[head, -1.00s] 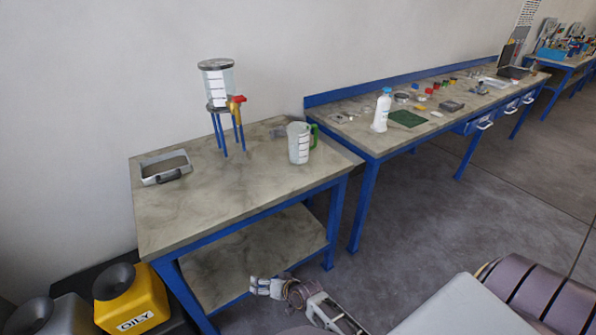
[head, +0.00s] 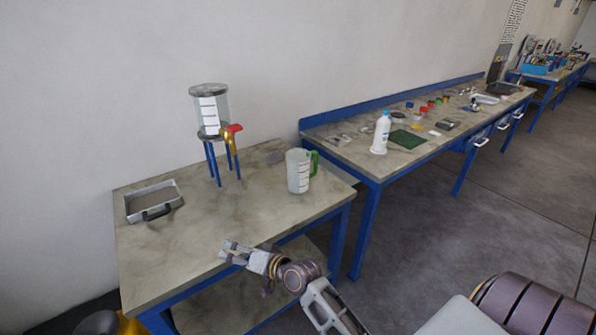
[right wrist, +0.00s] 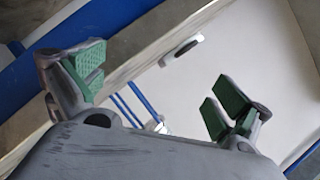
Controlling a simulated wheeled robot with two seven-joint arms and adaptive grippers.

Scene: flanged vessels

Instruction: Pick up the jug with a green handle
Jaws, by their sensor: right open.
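The jug (head: 298,171) is a clear beaker with white markings and a green handle (head: 314,163) on its right side. It stands upright on the near table (head: 215,236), toward its right end. My right gripper (head: 229,250) is at the table's front edge, in front of and to the left of the jug, apart from it. In the right wrist view my right gripper (right wrist: 160,88) shows its green-padded fingers wide apart with nothing between them. I cannot make out the jug in that view. My left gripper is not in view.
A clear vessel (head: 208,110) on blue legs with a red-handled tap stands behind and left of the jug. A grey tray with a black handle (head: 157,211) lies at the table's left. A white bottle (head: 381,133) stands on the long bench. The table's front middle is clear.

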